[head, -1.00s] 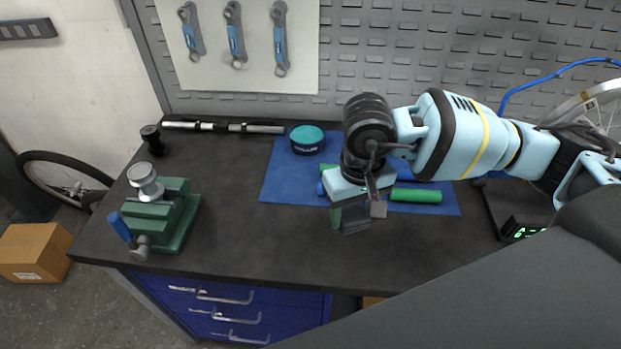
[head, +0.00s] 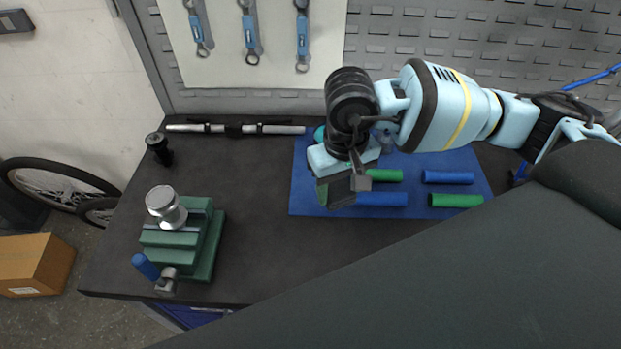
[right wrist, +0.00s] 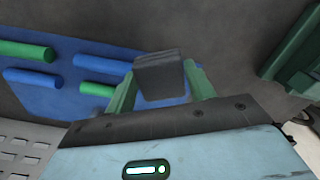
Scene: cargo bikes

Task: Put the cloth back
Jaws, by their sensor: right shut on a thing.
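A dark grey, block-like piece, seemingly the folded cloth (right wrist: 160,75), is held between the green fingers of my right gripper (head: 343,190). The right gripper (right wrist: 160,88) is shut on it. In the head view the gripper is above the left part of the blue mat (head: 306,190) on the workbench, and the fingers hide much of the cloth. The gap down to the mat is hard to judge. My left gripper is not in view.
Blue and green cylinders (head: 455,200) lie on the mat. A teal-lidded tin (head: 319,133) is partly hidden behind my gripper. A green vise (head: 190,240) stands at the left, a metal bar (head: 270,129) at the back. The dark bench (head: 255,185) between vise and mat is clear.

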